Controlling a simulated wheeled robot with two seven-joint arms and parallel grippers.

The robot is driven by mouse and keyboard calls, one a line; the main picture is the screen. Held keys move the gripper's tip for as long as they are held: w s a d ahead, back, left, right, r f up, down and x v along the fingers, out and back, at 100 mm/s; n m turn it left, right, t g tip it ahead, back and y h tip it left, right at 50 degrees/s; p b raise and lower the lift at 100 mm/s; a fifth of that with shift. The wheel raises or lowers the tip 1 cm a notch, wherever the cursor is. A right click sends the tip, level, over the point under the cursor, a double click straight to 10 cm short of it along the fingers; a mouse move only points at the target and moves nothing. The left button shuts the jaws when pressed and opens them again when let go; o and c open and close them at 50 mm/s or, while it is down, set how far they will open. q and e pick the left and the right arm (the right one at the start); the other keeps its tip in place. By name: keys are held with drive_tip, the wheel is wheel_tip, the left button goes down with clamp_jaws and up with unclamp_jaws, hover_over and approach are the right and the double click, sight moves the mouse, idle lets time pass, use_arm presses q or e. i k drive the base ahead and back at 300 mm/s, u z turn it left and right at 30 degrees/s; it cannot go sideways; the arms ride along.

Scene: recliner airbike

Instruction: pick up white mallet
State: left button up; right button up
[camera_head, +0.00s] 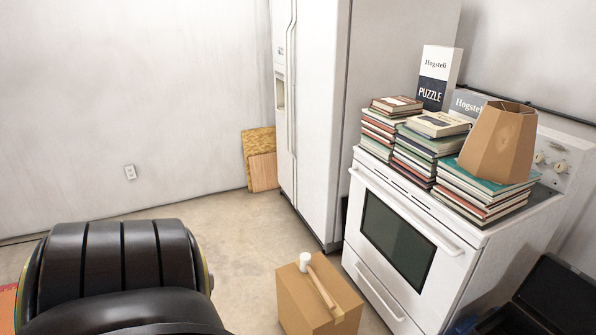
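The white mallet (305,262) lies on top of a closed cardboard box (302,304) on the floor at the bottom middle of the head view. Its head is white, and its light wooden handle (323,291) runs toward the lower right, reaching the box's near right edge. Neither of my grippers shows in this view.
A black recliner (115,266) fills the lower left. A white stove (373,290) stacked with books (428,146) stands right of the box, with a white refrigerator (318,110) behind. An open black case (557,297) sits at lower right. Bare floor (245,225) lies behind the box.

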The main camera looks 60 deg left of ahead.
sight(304, 258)
drive_tip(key=u, duration=0.95)
drive_tip(key=k, duration=0.1)
drive_tip(key=u, duration=0.85)
